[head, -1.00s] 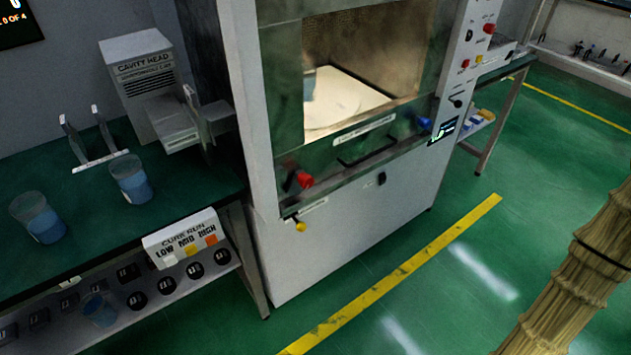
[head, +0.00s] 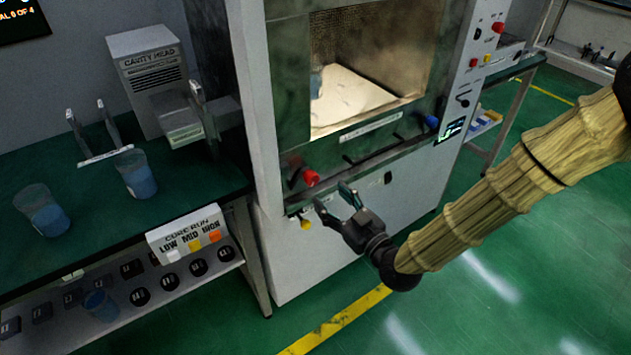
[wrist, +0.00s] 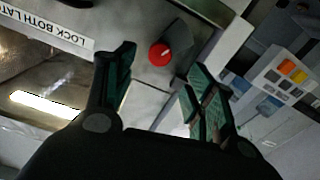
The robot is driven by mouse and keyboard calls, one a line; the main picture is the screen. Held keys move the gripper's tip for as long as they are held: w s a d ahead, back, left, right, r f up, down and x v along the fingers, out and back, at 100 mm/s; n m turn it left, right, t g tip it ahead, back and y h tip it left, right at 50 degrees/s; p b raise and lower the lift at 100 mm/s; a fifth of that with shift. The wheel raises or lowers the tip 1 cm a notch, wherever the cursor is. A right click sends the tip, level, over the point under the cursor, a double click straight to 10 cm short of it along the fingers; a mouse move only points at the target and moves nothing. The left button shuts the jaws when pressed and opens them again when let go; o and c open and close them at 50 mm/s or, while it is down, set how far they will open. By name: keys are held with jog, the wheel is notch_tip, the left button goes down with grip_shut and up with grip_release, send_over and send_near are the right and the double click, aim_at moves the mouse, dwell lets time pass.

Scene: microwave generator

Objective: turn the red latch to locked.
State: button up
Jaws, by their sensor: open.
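The red latch (head: 311,178) is a round red knob with a dark lever at the lower left of the machine's front, below the chamber window. It also shows in the wrist view (wrist: 160,54), with a pale mark on its face and a dark grey lever beside it. My gripper (head: 332,194) is open and empty, just below and right of the red latch in the head view. In the wrist view the latch appears beyond and between the two green-padded fingertips (wrist: 160,75), apart from them. The blue latch (head: 431,122) is at the right end of the same front.
A yellow knob (head: 305,223) sits just below the red latch. A handle bar (head: 372,146) runs between the latches. The floor in front is clear.

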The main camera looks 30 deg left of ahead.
aim_at(314, 181)
jog(key=p+x, duration=0.1)
jog(key=x, duration=0.7)
jog(key=c, duration=1)
jog(key=shift+c, duration=0.2)
